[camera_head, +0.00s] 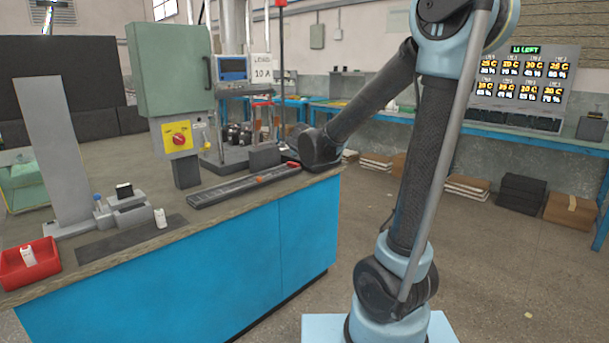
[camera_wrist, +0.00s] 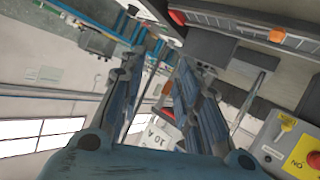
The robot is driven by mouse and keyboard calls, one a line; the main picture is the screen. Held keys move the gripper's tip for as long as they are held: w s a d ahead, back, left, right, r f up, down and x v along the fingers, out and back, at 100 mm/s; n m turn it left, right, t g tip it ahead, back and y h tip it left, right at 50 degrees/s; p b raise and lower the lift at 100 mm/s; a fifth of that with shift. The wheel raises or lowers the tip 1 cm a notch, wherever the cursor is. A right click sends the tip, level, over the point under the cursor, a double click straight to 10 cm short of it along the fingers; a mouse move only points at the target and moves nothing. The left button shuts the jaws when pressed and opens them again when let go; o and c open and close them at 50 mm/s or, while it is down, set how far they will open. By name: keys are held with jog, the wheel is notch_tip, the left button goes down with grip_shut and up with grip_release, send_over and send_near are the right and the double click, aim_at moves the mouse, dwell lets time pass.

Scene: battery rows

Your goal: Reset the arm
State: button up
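My gripper (camera_wrist: 158,62) shows in the wrist view with its two blue-grey fingers spread apart and nothing seen between them. In the head view my arm rises from its base, bends at the top and comes down to the right end of the blue workbench (camera_head: 245,255). Its dark wrist part is near the bench's back right corner; the fingers cannot be made out there. In the wrist view the picture is tilted, with a yellow switch plate (camera_wrist: 295,150) at the lower right and a 10 A sign (camera_wrist: 160,138) behind the fingers.
On the bench are a red bin (camera_head: 28,265) with a white battery, another white battery (camera_head: 160,218), a grey device (camera_head: 128,208), a dark slotted rail (camera_head: 240,186) and a green cabinet (camera_head: 168,70). Boxes (camera_head: 570,211) line the back wall.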

jog(key=s+d+f+m+g+h, duration=0.1)
jog(key=s+d+f+g, duration=0.25)
jog(key=s+d, duration=0.5)
jog(key=s+d+f+m+g+h, duration=0.2)
jog(key=s+d+f, duration=0.2)
jog(key=s+d, duration=0.5)
jog(key=s+d+f+g+y, duration=0.1)
jog(key=s+f, duration=0.4)
jog(key=s, duration=0.5)
jog(key=s+d+f+g+y, duration=0.1)
jog(key=s+f+g, duration=0.3)
jog(key=s, duration=0.7)
jog(key=shift+s+d+f+g+y, duration=0.25)
jog(key=shift+d+f+g+y, duration=0.15)
jog(key=shift+f, duration=0.25)
jog(key=shift+w+f, duration=0.2)
jog(key=shift+w, duration=0.3)
